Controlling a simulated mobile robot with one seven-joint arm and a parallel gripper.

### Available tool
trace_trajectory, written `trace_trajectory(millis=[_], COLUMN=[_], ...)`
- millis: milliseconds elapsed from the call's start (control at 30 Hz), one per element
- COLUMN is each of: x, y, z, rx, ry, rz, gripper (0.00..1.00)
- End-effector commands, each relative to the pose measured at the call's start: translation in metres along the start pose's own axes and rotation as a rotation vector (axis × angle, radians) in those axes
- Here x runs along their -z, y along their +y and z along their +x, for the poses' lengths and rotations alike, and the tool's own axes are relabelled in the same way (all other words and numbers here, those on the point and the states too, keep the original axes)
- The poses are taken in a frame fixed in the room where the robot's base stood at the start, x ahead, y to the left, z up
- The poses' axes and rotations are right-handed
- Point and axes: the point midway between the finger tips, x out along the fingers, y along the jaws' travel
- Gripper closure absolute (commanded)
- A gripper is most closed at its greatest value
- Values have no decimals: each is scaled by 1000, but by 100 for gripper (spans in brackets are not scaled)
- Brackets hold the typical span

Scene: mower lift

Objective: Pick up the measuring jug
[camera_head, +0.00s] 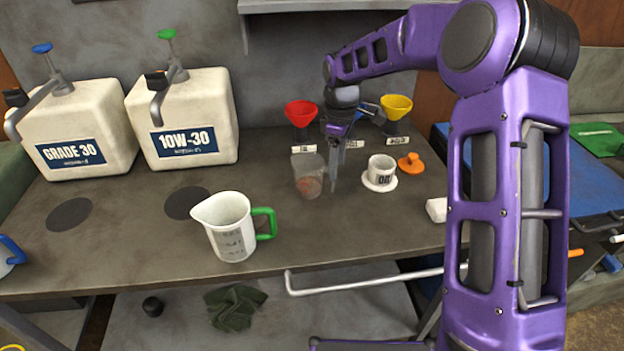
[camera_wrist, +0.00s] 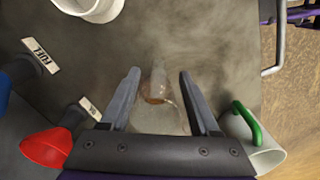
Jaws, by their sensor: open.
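The white measuring jug (camera_head: 228,232) with a green handle stands upright near the front edge of the bench. It also shows at the lower right of the wrist view (camera_wrist: 268,158), outside my fingers, with its handle towards them. My gripper (camera_head: 337,178) points down over the bench, behind and to the right of this jug and apart from it. In the wrist view my gripper (camera_wrist: 159,74) is open, with no jug between its fingers. A clear container (camera_head: 308,178) with something brownish low in it is beside the fingers; the wrist view shows it between them, contact unclear.
A red funnel (camera_head: 301,112), a yellow funnel (camera_head: 396,106), a white cup (camera_head: 381,172) and an orange cap (camera_head: 411,163) surround my gripper. Two oil canisters (camera_head: 195,120) stand at the back left. A blue-handled vessel (camera_head: 9,254) is cut off at the left edge.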

Motion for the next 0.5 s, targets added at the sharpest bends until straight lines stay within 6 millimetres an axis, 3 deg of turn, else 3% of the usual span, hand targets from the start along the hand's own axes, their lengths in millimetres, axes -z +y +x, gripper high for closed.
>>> trace_trajectory(millis=[100,367,500], x=[0,1,4], y=[0,0,0], z=[17,31,51], rx=[1,1,3], ry=[0,0,0], rz=[2,1,1], gripper=[38,38,38])
